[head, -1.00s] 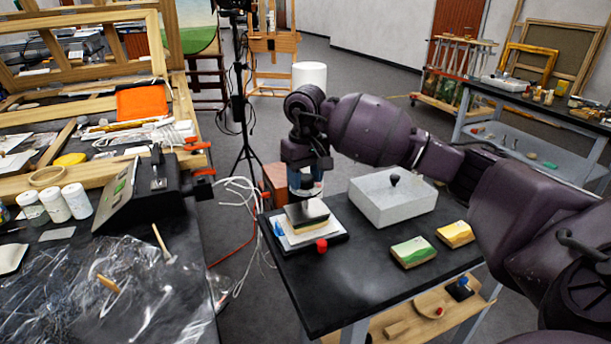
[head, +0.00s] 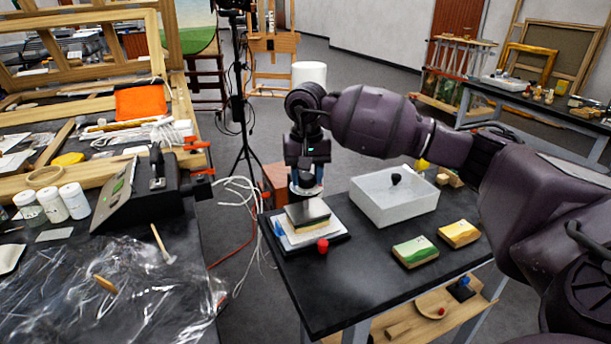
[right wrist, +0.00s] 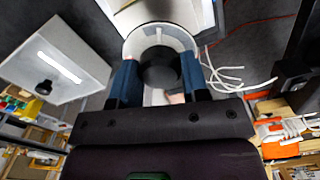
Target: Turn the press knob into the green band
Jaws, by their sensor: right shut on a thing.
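The press knob (right wrist: 160,68) is a dark round knob in the right wrist view, at the centre of a pale ring-shaped dial (right wrist: 133,45). My right gripper (right wrist: 158,75) has its two blue fingers on either side of the knob and is shut on it. I cannot make out the green band or a pointer on the dial. My left gripper is not in view.
On the black table (head: 340,290) stand a white open box (head: 395,208) with a dark knobbed thing inside, a green block (head: 414,252), a yellow block (head: 459,233) and a red piece (head: 322,246). A left bench holds jars (head: 75,200) and crumpled plastic (head: 140,290).

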